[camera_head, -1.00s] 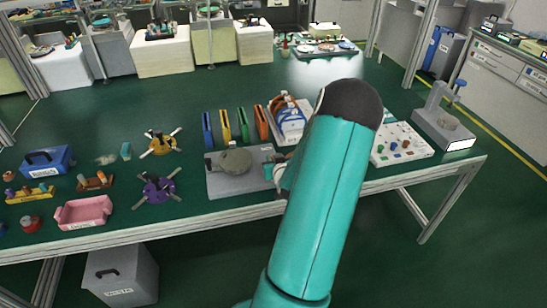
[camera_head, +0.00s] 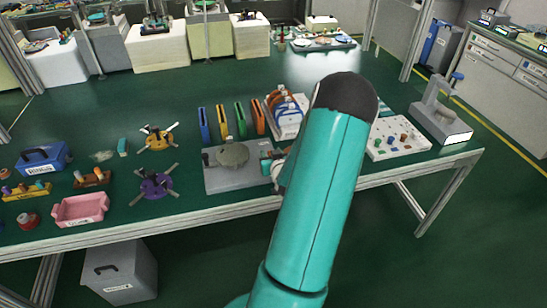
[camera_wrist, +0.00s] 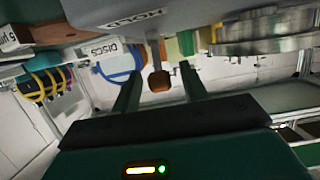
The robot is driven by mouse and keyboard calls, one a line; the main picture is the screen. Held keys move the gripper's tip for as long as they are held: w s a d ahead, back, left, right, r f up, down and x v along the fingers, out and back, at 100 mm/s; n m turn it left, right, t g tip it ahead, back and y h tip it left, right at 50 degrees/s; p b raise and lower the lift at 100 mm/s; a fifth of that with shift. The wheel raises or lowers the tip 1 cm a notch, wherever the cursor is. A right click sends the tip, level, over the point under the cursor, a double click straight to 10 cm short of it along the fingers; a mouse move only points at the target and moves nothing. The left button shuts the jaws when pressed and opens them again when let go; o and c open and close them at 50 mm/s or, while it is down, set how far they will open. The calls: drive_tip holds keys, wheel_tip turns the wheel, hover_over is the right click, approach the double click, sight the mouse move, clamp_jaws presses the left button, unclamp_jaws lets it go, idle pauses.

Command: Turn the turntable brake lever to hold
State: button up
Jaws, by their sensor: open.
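The turntable is a round grey disc (camera_head: 232,155) on a grey base plate (camera_head: 238,181) near the front edge of the bench; the disc's rim also shows at the upper right of the wrist view (camera_wrist: 265,45). The brake lever is a short grey rod with an orange-brown knob (camera_wrist: 158,81), beside a grey block marked HOLD (camera_wrist: 155,14), which reads upside down. My gripper (camera_wrist: 160,70) is open, with one finger on each side of the knob. A gap shows on both sides of it. In the head view my arm hides most of the gripper and the lever.
Upright coloured plates (camera_head: 222,122) and an orange-and-blue rack (camera_head: 285,112) stand behind the turntable. A white board with pegs (camera_head: 398,141) lies to the right. A purple four-armed piece (camera_head: 155,186) and a pink tray (camera_head: 80,209) lie to the left.

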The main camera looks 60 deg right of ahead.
drive_tip(key=v, duration=1.3)
drive_tip(key=shift+s+a, duration=0.2)
drive_tip(key=shift+a, duration=0.05)
drive_tip(key=shift+r, duration=0.15)
drive_tip(key=w+a+r+n+g+y, duration=0.1)
drive_tip(key=w+a+r+n+y, duration=0.2)
drive_tip(key=w+a+r, duration=0.45)
drive_tip(key=w+a+r+n+g+y, duration=0.1)
drive_tip(key=w+a+r+n+y, duration=0.3)
drive_tip(key=w+a, duration=0.6)
drive_tip(key=s+a+r+n+y, duration=0.1)
drive_tip(key=s+a+r, duration=0.2)
drive_tip(key=a, duration=0.5)
drive_tip(key=s+a+r+n+g+y, duration=0.1)
drive_tip(key=s+a+r, duration=0.2)
drive_tip(key=a, duration=0.6)
drive_tip(key=s+a+r+g+y, duration=0.1)
drive_tip(key=s+a+r+y, duration=0.1)
drive_tip(key=a, duration=0.7)
wheel_tip(320, 180, up, 3)
drive_tip(key=shift+s+f+n, duration=0.2)
drive_tip(key=shift+s+n, duration=0.2)
drive_tip(key=shift+s, duration=0.3)
drive_tip(key=shift+c, duration=0.8)
